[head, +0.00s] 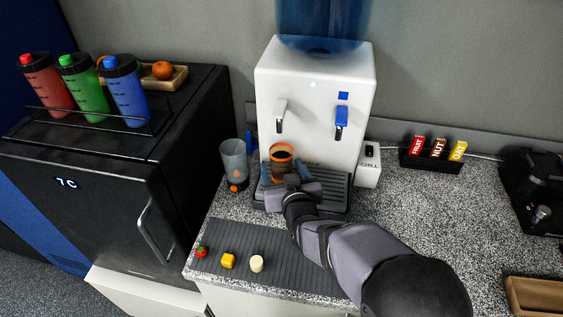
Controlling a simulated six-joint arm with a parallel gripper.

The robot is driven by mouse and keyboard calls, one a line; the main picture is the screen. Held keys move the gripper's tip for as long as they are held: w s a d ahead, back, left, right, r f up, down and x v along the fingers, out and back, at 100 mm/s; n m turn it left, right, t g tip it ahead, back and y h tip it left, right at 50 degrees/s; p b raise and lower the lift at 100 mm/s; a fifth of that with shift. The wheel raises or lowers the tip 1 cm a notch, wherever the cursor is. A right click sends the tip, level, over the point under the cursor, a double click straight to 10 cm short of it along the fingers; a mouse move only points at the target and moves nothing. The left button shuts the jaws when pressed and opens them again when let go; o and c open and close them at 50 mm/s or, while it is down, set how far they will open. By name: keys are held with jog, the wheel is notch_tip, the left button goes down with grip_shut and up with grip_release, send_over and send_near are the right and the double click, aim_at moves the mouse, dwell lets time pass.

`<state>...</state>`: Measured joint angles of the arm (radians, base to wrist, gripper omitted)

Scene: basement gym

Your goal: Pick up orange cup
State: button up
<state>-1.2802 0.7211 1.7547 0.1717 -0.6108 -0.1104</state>
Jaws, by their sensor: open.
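The orange cup (281,150) stands upright on the drip tray (333,196) of the white water dispenser, at its left side under the left tap. Its inside looks dark. My gripper (285,173) is open at the front of the cup, with one finger toward each side of it. The gripper hides the cup's lower part, and I cannot tell whether the fingers touch it.
A clear grey tumbler (234,162) stands close to the left of the dispenser (313,85). A grey mat (240,240) with small food pieces lies in front. Snack bars (438,148) stand at right. The counter right of my arm is mostly clear.

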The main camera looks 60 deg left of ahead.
aim_at(282, 163)
jog(key=shift+w+a+f, duration=0.25)
jog(key=shift+a, duration=0.4)
jog(key=c, duration=1.2)
jog(key=shift+c, duration=0.2)
jog(key=shift+r, duration=0.2)
jog(key=shift+r+b, duration=0.35)
jog(key=shift+r, duration=0.35)
jog(key=shift+s+d+r+b, duration=0.15)
jog(key=shift+r+b, duration=0.1)
jog(key=shift+r, duration=0.2)
jog(key=shift+s+d+r+b, duration=0.1)
jog(key=shift+r+b, duration=0.15)
jog(key=shift+r, duration=0.15)
jog(key=s+d+b, duration=0.3)
jog(key=s+d, duration=0.9)
jog(key=shift+s+d+r+p, duration=0.1)
jog(key=shift+r+p, duration=2.15)
jog(key=shift+r, duration=0.35)
